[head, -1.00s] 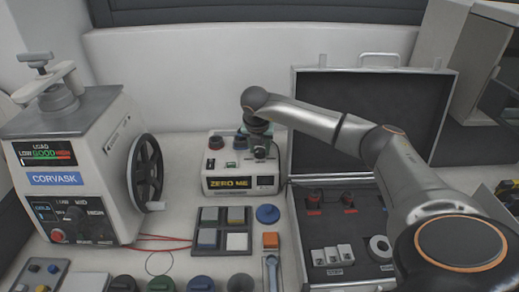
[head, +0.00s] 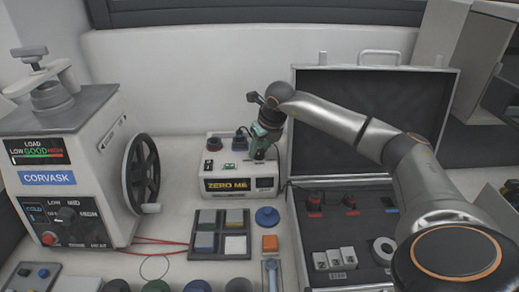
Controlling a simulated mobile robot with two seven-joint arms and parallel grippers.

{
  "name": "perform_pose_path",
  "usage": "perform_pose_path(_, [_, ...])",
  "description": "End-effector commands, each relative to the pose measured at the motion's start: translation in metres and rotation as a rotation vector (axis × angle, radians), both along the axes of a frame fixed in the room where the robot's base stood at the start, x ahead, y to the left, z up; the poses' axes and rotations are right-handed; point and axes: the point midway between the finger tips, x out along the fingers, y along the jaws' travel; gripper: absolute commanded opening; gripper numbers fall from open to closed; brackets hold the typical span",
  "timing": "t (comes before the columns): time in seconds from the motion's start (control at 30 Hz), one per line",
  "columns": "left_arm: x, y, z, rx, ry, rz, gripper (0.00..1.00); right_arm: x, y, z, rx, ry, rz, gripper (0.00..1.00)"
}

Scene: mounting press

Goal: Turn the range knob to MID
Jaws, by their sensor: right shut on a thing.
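The white meter box (head: 220,184) reads ZERO ME in yellow and stands at the back middle. My right gripper (head: 260,153) points down onto the right part of its sloped top. It is shut on a small part there, which the fingers hide; I cannot tell its setting or see a range label. A red-and-black piece (head: 214,143) and a blue piece (head: 240,140) stand on the box's top, left of the gripper. On the press (head: 72,160) at left, a dial (head: 70,215) is marked LOW, MID and HIGH, with no gripper near. My left gripper is out of view.
Red wires run near the press.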

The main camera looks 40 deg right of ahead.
Motion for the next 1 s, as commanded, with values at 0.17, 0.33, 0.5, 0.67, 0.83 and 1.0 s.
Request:
perform_pose_path(0.17, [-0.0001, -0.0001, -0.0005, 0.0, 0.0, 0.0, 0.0, 0.0003, -0.001, 0.001, -0.001, -0.002, 0.028, 0.0])
perform_pose_path(0.33, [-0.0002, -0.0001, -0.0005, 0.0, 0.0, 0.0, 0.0, 0.0003, -0.001, 0.0013, -0.001, -0.002, 0.035, 0.0])
perform_pose_path(0.5, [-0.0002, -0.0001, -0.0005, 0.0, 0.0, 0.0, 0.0, 0.0003, -0.001, 0.0013, -0.001, -0.002, 0.033, 0.0])
perform_pose_path(0.67, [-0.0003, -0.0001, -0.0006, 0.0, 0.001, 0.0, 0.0, 0.0003, -0.001, 0.0013, -0.001, -0.002, 0.032, 0.51])
perform_pose_path(0.83, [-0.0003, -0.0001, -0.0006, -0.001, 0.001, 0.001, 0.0, 0.0001, -0.0007, 0.0007, -0.001, -0.001, 0.033, 0.7])
perform_pose_path(1.0, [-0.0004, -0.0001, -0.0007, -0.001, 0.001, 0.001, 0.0, 0.0001, -0.0004, 0.0003, 0.0, 0.0, 0.034, 0.72])
